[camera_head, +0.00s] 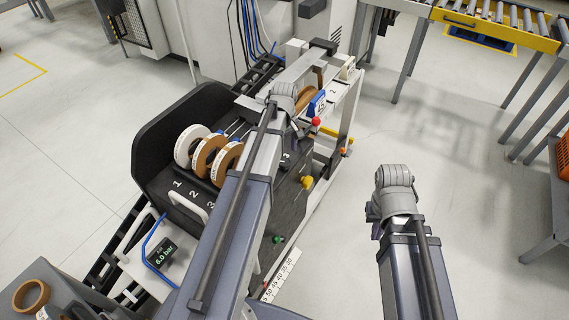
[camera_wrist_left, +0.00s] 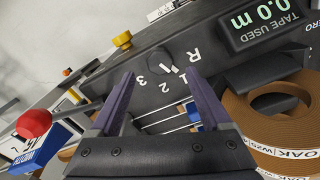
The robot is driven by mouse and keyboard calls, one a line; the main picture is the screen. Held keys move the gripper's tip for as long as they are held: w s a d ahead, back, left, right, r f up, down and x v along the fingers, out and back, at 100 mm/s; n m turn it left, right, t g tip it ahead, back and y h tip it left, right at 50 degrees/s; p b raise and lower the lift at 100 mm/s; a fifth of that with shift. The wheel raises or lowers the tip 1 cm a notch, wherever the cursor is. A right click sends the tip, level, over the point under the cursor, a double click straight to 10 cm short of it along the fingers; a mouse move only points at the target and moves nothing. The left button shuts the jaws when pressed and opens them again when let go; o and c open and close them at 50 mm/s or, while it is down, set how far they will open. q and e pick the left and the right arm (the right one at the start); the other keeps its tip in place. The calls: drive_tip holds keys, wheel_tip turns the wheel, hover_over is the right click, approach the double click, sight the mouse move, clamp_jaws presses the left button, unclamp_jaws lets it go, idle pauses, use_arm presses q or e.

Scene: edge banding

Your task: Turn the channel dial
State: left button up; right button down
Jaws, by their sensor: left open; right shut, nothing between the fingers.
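The channel dial (camera_wrist_left: 157,60) is a dark round knob on the machine's dark panel in the left wrist view. The marks 3, 2, 1 and R run around it, and a short white mark lies on its side toward the 1. My left gripper (camera_wrist_left: 165,86) is open, with its two fingers spread on either side of the dial's picture position and nothing between them. I cannot tell whether they reach the dial's depth. In the head view my left arm hides the dial, and the left gripper (camera_head: 298,128) is partly hidden. My right gripper (camera_head: 376,209) is shut and empty, over open floor.
Tape rolls (camera_head: 211,156) stand in numbered slots on the machine. A brown OAK roll (camera_wrist_left: 268,112) and a tape display (camera_wrist_left: 268,22) are close on the right in the wrist view. A red button (camera_wrist_left: 33,123) and yellow knob (camera_wrist_left: 122,40) stick out nearby.

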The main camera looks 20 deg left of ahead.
sight(285, 162)
use_arm(q)
wheel_tip(285, 162, down, 6)
drive_tip(key=b, duration=0.4)
drive_tip(key=shift+r+b, duration=0.25)
drive_tip(key=shift+b, duration=0.05)
clamp_jaws()
